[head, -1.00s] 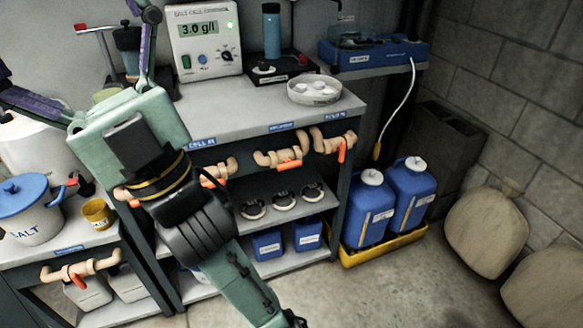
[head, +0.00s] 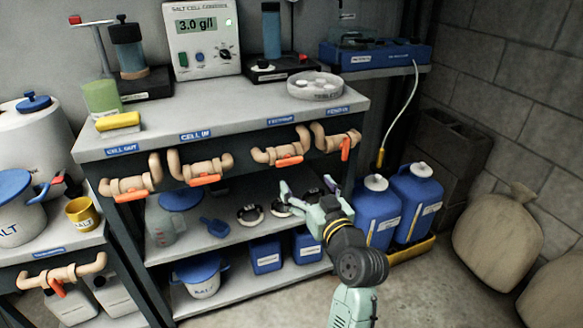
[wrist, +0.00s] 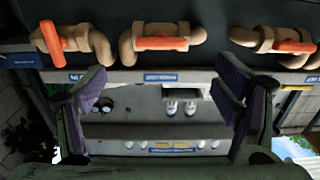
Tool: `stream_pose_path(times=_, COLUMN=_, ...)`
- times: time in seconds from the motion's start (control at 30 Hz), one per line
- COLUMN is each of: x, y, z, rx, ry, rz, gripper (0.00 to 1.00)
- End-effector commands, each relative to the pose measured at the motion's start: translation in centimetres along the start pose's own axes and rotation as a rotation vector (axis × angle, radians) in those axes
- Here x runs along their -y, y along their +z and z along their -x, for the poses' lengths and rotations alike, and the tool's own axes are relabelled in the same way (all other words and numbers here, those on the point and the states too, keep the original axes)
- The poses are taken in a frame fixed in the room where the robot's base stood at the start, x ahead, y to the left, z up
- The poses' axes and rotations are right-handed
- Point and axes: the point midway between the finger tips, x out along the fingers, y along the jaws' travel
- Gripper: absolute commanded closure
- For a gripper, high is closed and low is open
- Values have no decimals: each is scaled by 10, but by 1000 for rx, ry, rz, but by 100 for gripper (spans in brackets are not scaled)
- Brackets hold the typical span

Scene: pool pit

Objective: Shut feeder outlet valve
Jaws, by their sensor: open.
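A row of tan pipe valves with orange handles runs along the front of the grey bench. The rightmost valve (head: 345,145), under a label that seems to start with "FEED", has its handle hanging down across the pipe. The valve to its left (head: 285,158) has its handle along the pipe, as do the "CELL IN" valve (head: 205,178) and "CELL OUT" valve (head: 130,188). My gripper (head: 306,188) is open and empty, below the two right valves and apart from them. In the wrist view my gripper (wrist: 165,90) has spread fingers, with three valves beyond, upside down.
Blue jugs (head: 412,195) in a yellow tray stand right of the bench. Shelves below hold a blue scoop (head: 214,227) and bottles. A side table at left carries another valve (head: 60,278) with an orange handle. Sacks (head: 497,236) lie at right; some floor is clear.

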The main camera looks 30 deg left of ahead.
Motion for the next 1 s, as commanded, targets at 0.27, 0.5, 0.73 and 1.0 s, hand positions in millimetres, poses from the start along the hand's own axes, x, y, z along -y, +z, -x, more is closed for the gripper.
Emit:
stream_pose_path(times=0.27, x=3, y=-5, z=-52, rx=-4, ry=-4, rz=-1, gripper=17)
stream_pose_path(times=0.5, x=2, y=-4, z=-89, rx=-4, ry=-2, rz=-1, gripper=17)
stream_pose_path(times=0.73, x=2, y=-3, z=-100, rx=-4, ry=-1, rz=1, gripper=17)
stream_pose_path(times=1.0, x=2, y=-3, z=-100, rx=-4, ry=0, rz=1, gripper=20)
